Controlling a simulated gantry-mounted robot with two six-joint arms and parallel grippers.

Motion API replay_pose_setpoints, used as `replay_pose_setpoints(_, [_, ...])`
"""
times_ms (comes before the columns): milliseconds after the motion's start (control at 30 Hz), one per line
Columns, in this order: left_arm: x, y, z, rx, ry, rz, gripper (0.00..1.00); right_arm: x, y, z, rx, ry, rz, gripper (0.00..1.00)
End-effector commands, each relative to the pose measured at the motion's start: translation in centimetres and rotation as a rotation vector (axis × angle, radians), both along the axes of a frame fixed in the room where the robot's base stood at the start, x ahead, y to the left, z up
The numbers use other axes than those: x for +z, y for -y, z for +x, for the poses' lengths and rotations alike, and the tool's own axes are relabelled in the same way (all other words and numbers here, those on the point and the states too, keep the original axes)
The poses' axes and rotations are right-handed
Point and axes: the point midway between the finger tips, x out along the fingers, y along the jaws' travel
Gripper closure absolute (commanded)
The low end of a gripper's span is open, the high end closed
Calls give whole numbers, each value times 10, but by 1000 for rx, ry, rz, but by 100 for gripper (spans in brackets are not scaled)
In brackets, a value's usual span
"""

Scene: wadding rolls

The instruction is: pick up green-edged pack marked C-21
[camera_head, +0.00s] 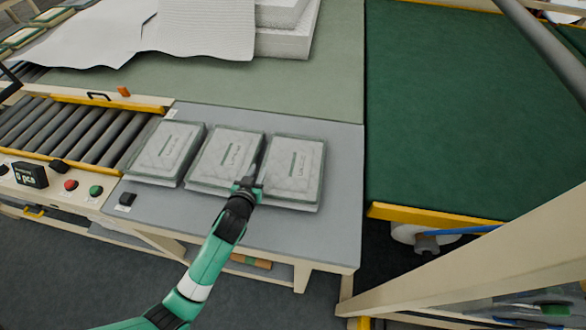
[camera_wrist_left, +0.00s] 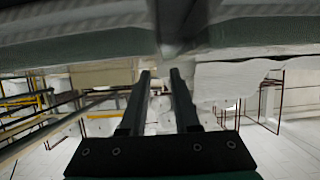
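Three pale, flat packs with grey-green edges lie side by side on the grey table: the left pack (camera_head: 166,152), the middle pack (camera_head: 222,160) and the right pack (camera_head: 294,170). Each has a small dark green strip and print too small to read, so I cannot tell which is C-21. My left gripper (camera_head: 253,177) is at the seam between the middle and right packs, near their front. In the left wrist view its two dark fingers (camera_wrist_left: 160,73) stand apart with a narrow gap, and pack edges fill the top. I see nothing clearly held. My right gripper is not in view.
A roller conveyor (camera_head: 70,128) and a button panel (camera_head: 60,187) are at the left. White wadding sheets (camera_head: 150,35) lie at the back. A green belt (camera_head: 470,110) runs at the right. The grey table (camera_head: 340,200) is bare beside the right pack.

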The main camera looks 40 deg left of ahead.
Motion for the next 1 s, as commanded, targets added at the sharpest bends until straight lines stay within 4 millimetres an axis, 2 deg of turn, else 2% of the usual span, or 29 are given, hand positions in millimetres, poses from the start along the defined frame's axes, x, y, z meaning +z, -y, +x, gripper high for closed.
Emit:
replay_pose_setpoints(300, [-20,-24,36,0,1,0,70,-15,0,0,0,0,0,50])
replay_pose_setpoints(533, [-20,-25,38,0,1,1,70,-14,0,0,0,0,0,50])
replay_pose_setpoints(567, [-20,-25,38,0,1,1,72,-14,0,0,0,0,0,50])
replay_pose_setpoints(700, [-20,-25,38,0,1,1,97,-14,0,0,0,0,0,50])
replay_pose_setpoints(733, [-20,-25,38,0,1,1,100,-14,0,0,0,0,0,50])
replay_pose_setpoints(1000, [-20,-25,38,-1,2,0,100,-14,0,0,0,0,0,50])
